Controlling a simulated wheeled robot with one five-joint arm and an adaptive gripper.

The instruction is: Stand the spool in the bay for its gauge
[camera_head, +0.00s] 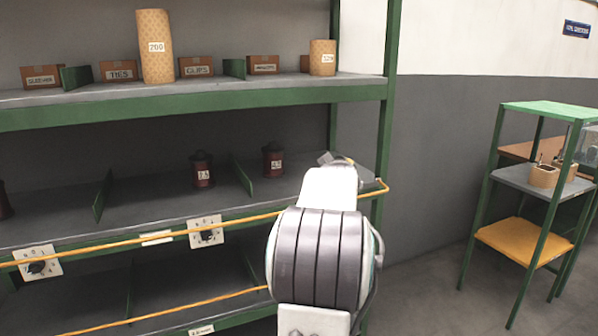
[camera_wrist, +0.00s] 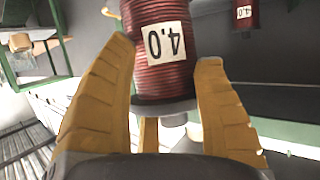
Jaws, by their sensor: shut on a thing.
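A dark red spool (camera_wrist: 160,75) with a white label is between the two yellow fingers of my gripper (camera_wrist: 170,105) in the wrist view, and the gripper is shut on it. The label seems to read 4.0 and looks turned over in that view. In the head view my own arm hides the gripper and held spool. On the middle shelf (camera_head: 140,215) stand a dark red spool labelled 2.5 (camera_head: 202,170) and one that seems labelled 4.0 (camera_head: 273,159). A green divider (camera_head: 243,177) stands between them, and another divider (camera_head: 103,195) is further left.
A yellow bar (camera_head: 130,241) runs along the middle shelf's front, near dial plates (camera_head: 206,232). Boxes and tall tan rolls (camera_head: 155,48) stand on the upper shelf. Another dark spool (camera_head: 4,202) is cut off at the left edge. A green stand (camera_head: 520,185) is at right.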

